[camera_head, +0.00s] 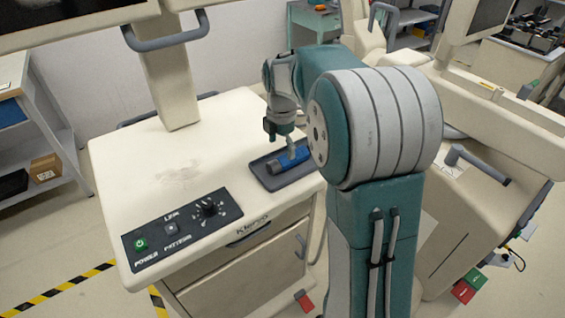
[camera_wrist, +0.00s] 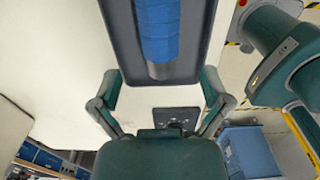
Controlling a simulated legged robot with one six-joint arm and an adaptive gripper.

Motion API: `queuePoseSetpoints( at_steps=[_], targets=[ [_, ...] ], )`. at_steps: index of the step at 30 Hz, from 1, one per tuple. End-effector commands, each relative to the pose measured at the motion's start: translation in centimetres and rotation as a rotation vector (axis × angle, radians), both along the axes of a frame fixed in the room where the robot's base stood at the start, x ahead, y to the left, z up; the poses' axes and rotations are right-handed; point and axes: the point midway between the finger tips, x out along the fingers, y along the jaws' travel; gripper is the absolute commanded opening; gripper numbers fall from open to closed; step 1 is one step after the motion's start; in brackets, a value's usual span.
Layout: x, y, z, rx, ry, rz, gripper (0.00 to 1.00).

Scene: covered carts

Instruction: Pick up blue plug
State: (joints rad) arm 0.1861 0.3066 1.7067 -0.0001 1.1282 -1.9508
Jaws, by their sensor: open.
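The blue plug (camera_head: 280,166) lies in a dark shallow tray (camera_head: 262,178) on the right part of the cream cart top. In the wrist view, the plug (camera_wrist: 159,32) has a ribbed blue body and a grey end towards my gripper, and it lies lengthwise in the tray (camera_wrist: 125,45). My gripper (camera_wrist: 160,76) is open and empty, with one finger on each side of the tray's near end in that view. In the head view, my gripper (camera_head: 291,150) hangs over the plug and hides part of it. I cannot tell the exact height gap.
The cart top (camera_head: 180,165) is otherwise mostly clear. A black control panel (camera_head: 182,229) with a green button and a knob is at its front left. A monitor post (camera_head: 170,85) rises at the back. Another cream cart (camera_head: 480,190) stands close on the right, behind my arm.

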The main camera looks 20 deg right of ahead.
Motion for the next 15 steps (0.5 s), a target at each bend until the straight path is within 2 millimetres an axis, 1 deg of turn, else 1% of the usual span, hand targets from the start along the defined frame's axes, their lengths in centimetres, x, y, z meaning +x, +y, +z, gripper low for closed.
queuePoseSetpoints(
  at_steps=[4, 9, 12, 15],
  targets=[
    [0.0, -0.2, -1.6, 0.0, 0.003, -0.001, 0.97],
    [0.1, -0.4, -4.3, 0.002, 0.002, -0.001, 0.97],
    [0.1, -0.3, -5.1, 0.001, 0.0, -0.001, 0.97],
    [0.1, -0.3, -5.4, 0.001, -0.001, -0.001, 0.97]
  ],
)
